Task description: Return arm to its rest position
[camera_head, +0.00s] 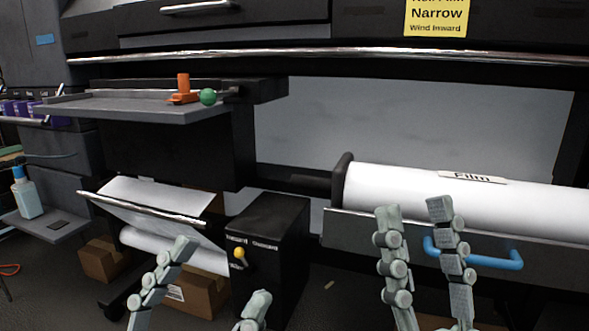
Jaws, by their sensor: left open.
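My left gripper (221,271) is at the bottom, left of centre. Its two grey segmented fingers are spread with nothing between them, in front of the black control box (268,240) with a yellow knob (239,253). My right gripper (414,212) is right of centre, its fingers pointing up and apart. Its right finger overlaps the blue handle (495,262) on the grey tray front; I cannot tell whether they touch. A large white film roll (400,186) labelled "Film" lies behind and above the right gripper. Both arms are mostly out of view.
A grey shelf (118,108) juts out at upper left with an orange part (183,92) and green ball (208,97). Below it is a white-sheeted roller (150,196). Cardboard boxes (105,262) sit low left. A spray bottle (27,197) stands at far left.

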